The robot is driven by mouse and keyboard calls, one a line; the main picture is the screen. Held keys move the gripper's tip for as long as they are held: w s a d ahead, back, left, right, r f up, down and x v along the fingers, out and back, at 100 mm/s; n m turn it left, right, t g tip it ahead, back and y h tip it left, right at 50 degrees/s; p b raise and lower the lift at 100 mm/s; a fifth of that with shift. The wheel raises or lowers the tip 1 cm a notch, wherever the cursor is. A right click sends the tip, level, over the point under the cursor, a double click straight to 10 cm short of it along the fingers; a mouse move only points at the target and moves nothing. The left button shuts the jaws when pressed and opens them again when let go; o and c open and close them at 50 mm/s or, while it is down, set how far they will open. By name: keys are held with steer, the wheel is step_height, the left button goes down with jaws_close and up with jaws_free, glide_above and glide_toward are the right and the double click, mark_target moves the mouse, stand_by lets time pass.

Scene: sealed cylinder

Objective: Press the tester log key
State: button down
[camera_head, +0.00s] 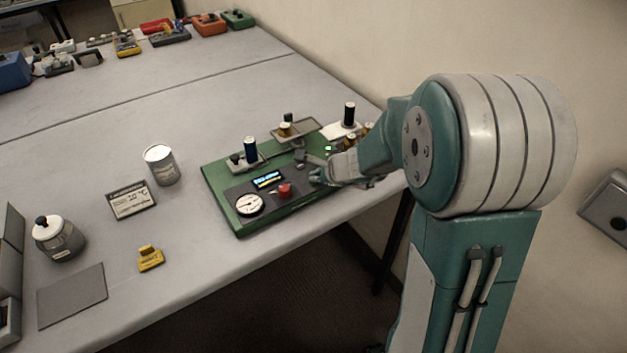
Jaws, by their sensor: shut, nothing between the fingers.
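The tester is a green board (228,205) with a dark panel near the table's front edge. On it are a lit display (267,180), a white round dial (249,205), a red button (284,190) and a small green light (327,148). I cannot read which control is the log key. My gripper (316,176) is shut and empty, low over the right side of the panel, to the right of the red button. I cannot tell whether its tip touches the panel. My gripper and arm hide the board's right end.
Dark cylinders (249,149) rise from the board's back. Wall at right. The table middle is clear.

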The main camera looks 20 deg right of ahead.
steer(key=shift+r, duration=0.8)
steer(key=shift+r, duration=2.5)
